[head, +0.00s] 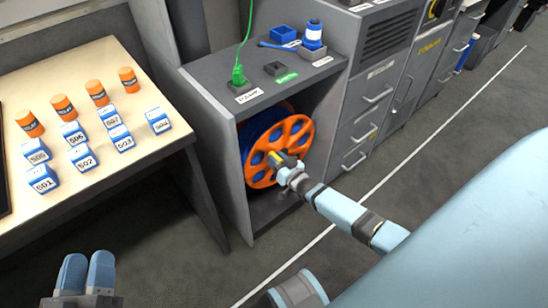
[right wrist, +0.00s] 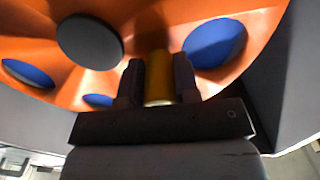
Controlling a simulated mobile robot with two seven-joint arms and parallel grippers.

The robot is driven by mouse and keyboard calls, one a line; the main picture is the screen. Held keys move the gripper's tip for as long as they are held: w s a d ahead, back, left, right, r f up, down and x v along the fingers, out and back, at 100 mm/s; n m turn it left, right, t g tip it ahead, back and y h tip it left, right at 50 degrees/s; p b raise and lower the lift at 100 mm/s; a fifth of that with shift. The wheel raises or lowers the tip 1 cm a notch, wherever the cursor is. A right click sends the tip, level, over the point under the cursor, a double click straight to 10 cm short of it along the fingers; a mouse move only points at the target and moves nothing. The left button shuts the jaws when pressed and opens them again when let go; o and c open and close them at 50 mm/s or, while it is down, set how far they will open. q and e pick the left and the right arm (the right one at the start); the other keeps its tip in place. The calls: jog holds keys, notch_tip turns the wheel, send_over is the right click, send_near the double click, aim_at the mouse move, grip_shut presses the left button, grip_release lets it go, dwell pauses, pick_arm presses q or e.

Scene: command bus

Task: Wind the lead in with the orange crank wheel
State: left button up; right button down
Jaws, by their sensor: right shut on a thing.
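The orange crank wheel (head: 292,134) is on the front of a reel in the open bay of a grey cabinet. A blue band, perhaps the wound lead (head: 247,131), shows behind its rim. My right gripper (head: 284,160) is at the wheel's lower middle, shut on the yellow crank handle. In the right wrist view the handle (right wrist: 158,78) stands between both dark fingers (right wrist: 158,85); a grey hub (right wrist: 89,40) is to the left. My left gripper (head: 87,274) is low at the left, empty, its two pale blue fingers side by side and seemingly touching.
The grey cabinet (head: 215,121) surrounds the wheel closely.

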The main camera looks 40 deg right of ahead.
aim_at(281, 143)
jog(key=m, duration=0.1)
jog(key=d+r+m+p, duration=0.1)
jog(key=shift+d+r+m, duration=0.15)
jog(key=shift+r+m, duration=0.1)
jog(key=shift+m, duration=0.15)
jog(key=shift+w+d+r+m, duration=0.15)
jog(key=shift+d+m, duration=0.25)
jog(key=shift+m, duration=0.5)
jog(key=shift+d+r+m, duration=0.2)
jog(key=shift+d+m, duration=0.2)
jog(key=shift+m, duration=0.5)
jog(key=shift+d+r+m, duration=0.15)
jog(key=shift+d+m, duration=0.5)
jog(key=shift+m, duration=0.45)
pick_arm(q)
jog(key=shift+s+a+r+t, duration=0.1)
jog(key=shift+r+t, duration=0.2)
jog(key=shift+r, duration=0.5)
pick_arm(e)
jog(key=shift+d+m, duration=0.2)
jog(key=shift+m, duration=0.2)
pick_arm(q)
jog(key=shift+r, duration=0.15)
pick_arm(e)
jog(key=c, duration=1.1)
grip_release()
